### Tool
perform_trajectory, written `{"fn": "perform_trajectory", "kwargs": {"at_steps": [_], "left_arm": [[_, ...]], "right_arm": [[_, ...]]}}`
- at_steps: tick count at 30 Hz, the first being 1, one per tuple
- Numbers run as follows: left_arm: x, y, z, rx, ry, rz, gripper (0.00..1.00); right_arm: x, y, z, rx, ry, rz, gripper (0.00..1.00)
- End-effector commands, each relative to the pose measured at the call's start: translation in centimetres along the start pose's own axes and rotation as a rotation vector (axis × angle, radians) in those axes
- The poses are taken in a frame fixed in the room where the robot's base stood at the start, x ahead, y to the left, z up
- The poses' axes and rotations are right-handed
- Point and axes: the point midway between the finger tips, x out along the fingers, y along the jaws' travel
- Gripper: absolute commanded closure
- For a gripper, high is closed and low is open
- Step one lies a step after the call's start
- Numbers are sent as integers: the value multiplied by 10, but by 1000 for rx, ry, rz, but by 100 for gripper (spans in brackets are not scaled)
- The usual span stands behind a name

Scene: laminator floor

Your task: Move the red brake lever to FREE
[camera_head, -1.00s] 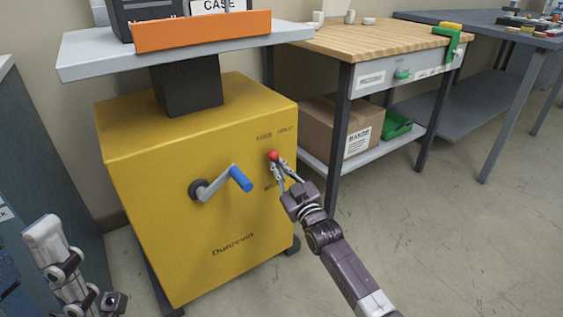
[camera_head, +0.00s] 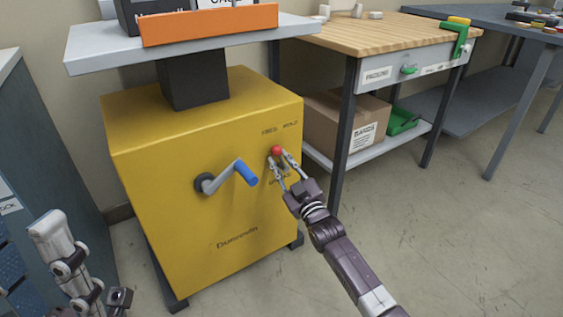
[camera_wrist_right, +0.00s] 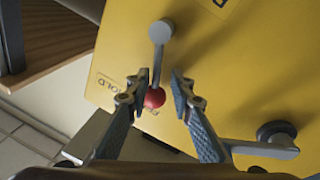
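The brake lever's red ball knob (camera_head: 276,150) is on the front of the yellow cabinet (camera_head: 225,150), just below the printed FREE and HOLD labels. In the right wrist view the lever has a grey stem (camera_wrist_right: 158,55) running from a round pivot to the red knob (camera_wrist_right: 154,97). My right gripper (camera_head: 280,160) is at the knob. In the wrist view the fingers (camera_wrist_right: 160,88) are apart on either side of it, with the left finger very close. Contact cannot be told. The labels are partly hidden in the wrist view. My left arm shows at lower left, without a clear gripper.
A crank with a blue handle (camera_head: 246,173) sticks out left of the lever. A grey shelf with an orange front (camera_head: 210,24) is above the cabinet. A wooden-topped workbench (camera_head: 385,38) stands to the right, with a cardboard box (camera_head: 335,120) below. The floor at right is clear.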

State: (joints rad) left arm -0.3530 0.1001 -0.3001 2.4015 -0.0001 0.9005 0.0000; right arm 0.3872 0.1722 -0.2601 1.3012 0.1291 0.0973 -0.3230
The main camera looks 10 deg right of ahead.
Motion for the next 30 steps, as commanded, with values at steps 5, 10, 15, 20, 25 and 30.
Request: {"fn": "perform_trajectory", "kwargs": {"at_steps": [5, 10, 15, 20, 25, 30], "left_arm": [[1, 0, -1, 0, 5, 1, 60], [2, -1, -1, 2, 7, -2, 60], [1, 0, 0, 1, 4, 0, 60], [1, 0, 0, 1, 2, 0, 60], [1, 0, 0, 0, 2, 1, 60], [0, 0, 0, 0, 1, 1, 60]], "right_arm": [[2, 2, -5, 1, 10, 4, 72], [-1, 2, -3, 2, 5, 3, 72], [-18, 1, 0, 2, 2, 2, 72], [-50, 1, -1, 3, 4, 2, 72], [-84, 0, -2, 2, 5, 2, 72], [-108, 1, -3, 1, 8, 3, 72]]}}
